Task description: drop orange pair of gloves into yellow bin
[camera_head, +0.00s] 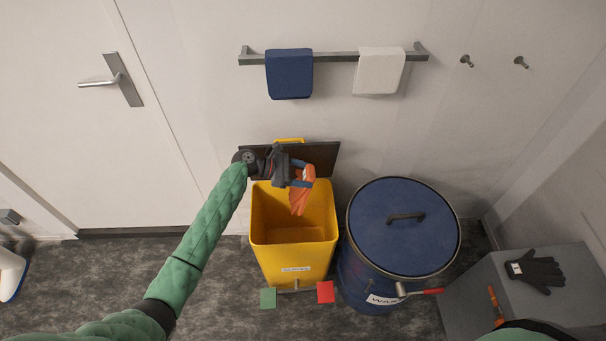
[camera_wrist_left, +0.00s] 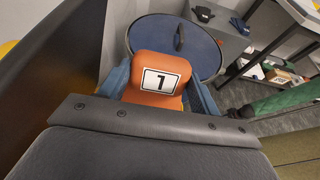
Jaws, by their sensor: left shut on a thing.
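The orange pair of gloves (camera_head: 301,193) hangs from my left gripper (camera_head: 302,175), fingers pointing down, over the back part of the open yellow bin (camera_head: 263,265). My left gripper is shut on the gloves near their upper end.
A blue drum (camera_head: 400,225) with a closed lid stands right of the bin. A grey cabinet (camera_head: 535,298) at the right holds a black glove (camera_head: 537,270). A rail (camera_head: 335,57) with a blue and a white towel is on the wall. A green and a red pedal lie before the bin.

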